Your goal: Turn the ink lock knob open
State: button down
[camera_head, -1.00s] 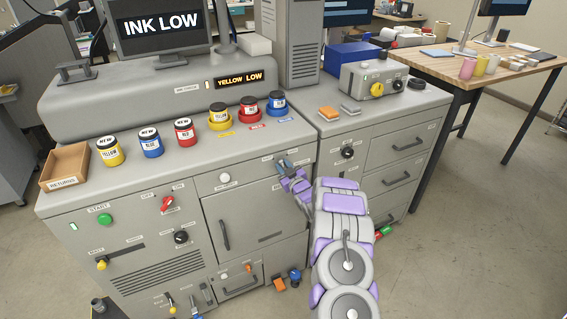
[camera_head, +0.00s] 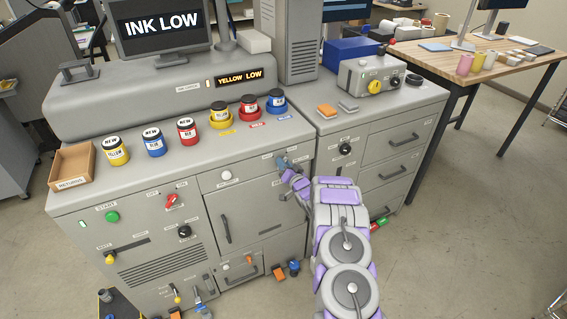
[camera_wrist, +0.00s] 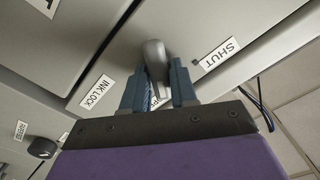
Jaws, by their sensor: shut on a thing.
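The ink lock knob (camera_wrist: 154,58) is a grey lever-like handle in the wrist view, between the "INK LOCK" label (camera_wrist: 97,91) and the "SHUT" label (camera_wrist: 219,54). My gripper (camera_wrist: 158,84) has its two blue-grey fingers on either side of the knob, shut on it. Another small label between the fingers is mostly hidden. In the head view my gripper (camera_head: 284,164) is at the upper right of the grey machine's front (camera_head: 262,205), below the red and blue ink jars. There the knob is hidden behind my gripper.
Several ink jars, such as the new yellow one (camera_head: 116,151), stand on the machine top beside the wooden returns tray (camera_head: 73,163). A "YELLOW LOW" display (camera_head: 240,77) glows behind them. A drawer cabinet (camera_head: 385,150) stands right of my arm. Open floor lies at the right.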

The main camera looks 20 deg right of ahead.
jog(key=shift+d+r+m+p, duration=0.15)
jog(key=shift+m+p, duration=0.15)
jog(key=shift+m, duration=0.7)
jog(key=c, duration=0.9)
grip_release()
jog(key=shift+d, duration=0.15)
jog(key=s, duration=1.1)
jog(key=s+p, duration=0.1)
jog(key=s, duration=0.5)
jog(key=shift+s+d+f, duration=0.15)
jog(key=shift+d+f, duration=0.1)
jog(key=shift+d, duration=0.05)
